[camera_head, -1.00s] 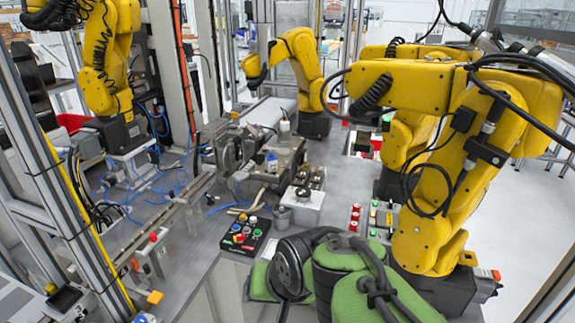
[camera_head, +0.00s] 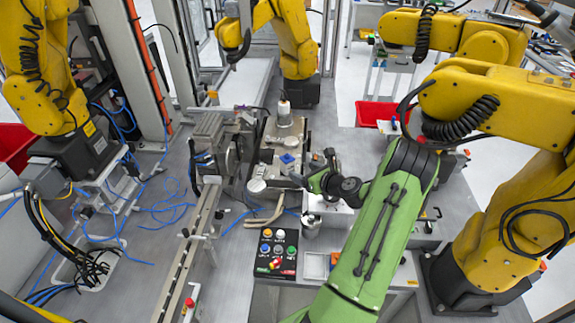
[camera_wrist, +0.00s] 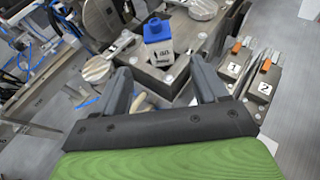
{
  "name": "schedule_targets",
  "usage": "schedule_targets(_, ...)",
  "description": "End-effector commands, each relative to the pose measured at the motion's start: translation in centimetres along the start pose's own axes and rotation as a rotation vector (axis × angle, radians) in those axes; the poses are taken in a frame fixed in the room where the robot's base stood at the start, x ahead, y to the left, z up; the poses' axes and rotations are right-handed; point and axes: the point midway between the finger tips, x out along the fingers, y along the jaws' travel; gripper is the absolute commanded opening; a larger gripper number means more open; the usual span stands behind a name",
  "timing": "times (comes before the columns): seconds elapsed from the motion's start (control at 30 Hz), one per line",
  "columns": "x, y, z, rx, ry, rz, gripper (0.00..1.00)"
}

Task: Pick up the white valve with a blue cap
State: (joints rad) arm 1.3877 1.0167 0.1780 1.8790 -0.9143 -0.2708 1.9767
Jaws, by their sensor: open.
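The white valve with a blue cap (camera_wrist: 159,47) stands upright on a grey metal block in the wrist view, just beyond my fingertips and near the middle between them. In the head view the valve (camera_head: 289,163) sits on the machine fixture at the middle of the picture. My gripper (camera_wrist: 163,80) is open with nothing between its fingers. In the head view my gripper (camera_head: 309,170) is just right of the valve, at the end of my green arm, apart from it.
A black button box (camera_head: 276,252) lies in front of the fixture. Two numbered blocks with orange tabs (camera_wrist: 250,75) stand right of my gripper. Large yellow robot arms (camera_head: 515,110) stand at the right, others at the back and left. A white-topped bottle (camera_head: 284,112) stands behind the valve.

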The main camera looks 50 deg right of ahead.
Motion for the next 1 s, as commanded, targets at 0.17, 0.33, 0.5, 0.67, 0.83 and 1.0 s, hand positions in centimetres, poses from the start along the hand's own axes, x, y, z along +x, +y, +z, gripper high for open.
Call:
schedule_targets(0.17, 4.1, 0.2, -0.3, -0.005, -0.001, 0.005, 0.72)
schedule_targets(0.33, 6.1, 0.1, -0.2, -0.006, -0.001, 0.005, 0.72)
schedule_targets(0.5, 9.3, 0.0, -0.3, -0.007, 0.0, 0.005, 0.72)
schedule_targets(0.67, 10.1, -0.1, -0.1, -0.003, 0.001, 0.003, 0.72)
schedule_targets(0.83, 10.0, -0.1, 0.0, -0.003, 0.001, 0.003, 0.66)
schedule_targets(1.0, 10.0, -0.1, 0.0, -0.004, 0.001, 0.003, 0.4)
